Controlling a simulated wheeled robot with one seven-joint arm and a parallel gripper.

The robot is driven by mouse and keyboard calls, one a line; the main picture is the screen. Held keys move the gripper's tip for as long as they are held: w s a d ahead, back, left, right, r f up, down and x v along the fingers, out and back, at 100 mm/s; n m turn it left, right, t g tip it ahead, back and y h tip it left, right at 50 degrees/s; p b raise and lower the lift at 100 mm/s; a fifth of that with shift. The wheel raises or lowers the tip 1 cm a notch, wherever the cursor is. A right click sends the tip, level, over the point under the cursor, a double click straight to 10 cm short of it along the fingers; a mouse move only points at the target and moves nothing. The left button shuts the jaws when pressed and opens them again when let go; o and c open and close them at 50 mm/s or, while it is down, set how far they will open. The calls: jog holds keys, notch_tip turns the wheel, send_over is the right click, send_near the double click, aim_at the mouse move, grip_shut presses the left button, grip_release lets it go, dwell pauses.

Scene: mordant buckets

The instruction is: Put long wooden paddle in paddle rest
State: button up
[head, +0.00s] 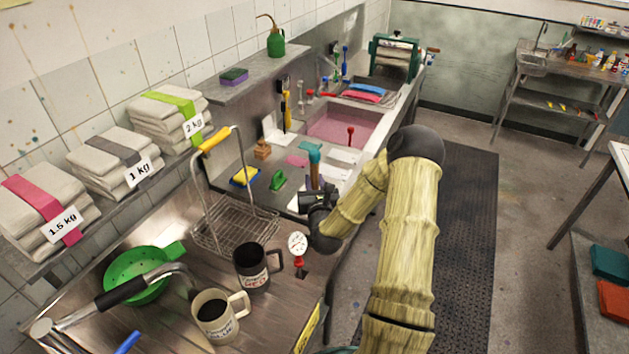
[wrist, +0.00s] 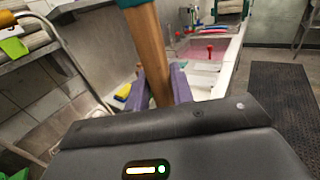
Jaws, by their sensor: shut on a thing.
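The long wooden paddle (head: 314,173) has a brown wooden shaft with a teal part at its upper end. My gripper (head: 316,192) is shut on it and holds it roughly upright over the sink counter. In the wrist view the paddle (wrist: 149,50) stands between the two purple fingers of my gripper (wrist: 160,88), leaning slightly, with the teal part at the top edge. The paddle's lower end is hidden behind my gripper. I cannot make out for certain which thing is the paddle rest.
A sponge (head: 245,177) and green brush (head: 278,180) lie left of my gripper.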

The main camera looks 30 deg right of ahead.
jog(key=shift+f, duration=0.15)
jog(key=o, duration=1)
jog(key=b+v, duration=0.1)
jog(key=v, duration=0.4)
jog(key=b+v, duration=0.1)
jog(key=v, duration=0.4)
jog(key=shift+r, duration=0.25)
jog(key=shift+s, duration=0.15)
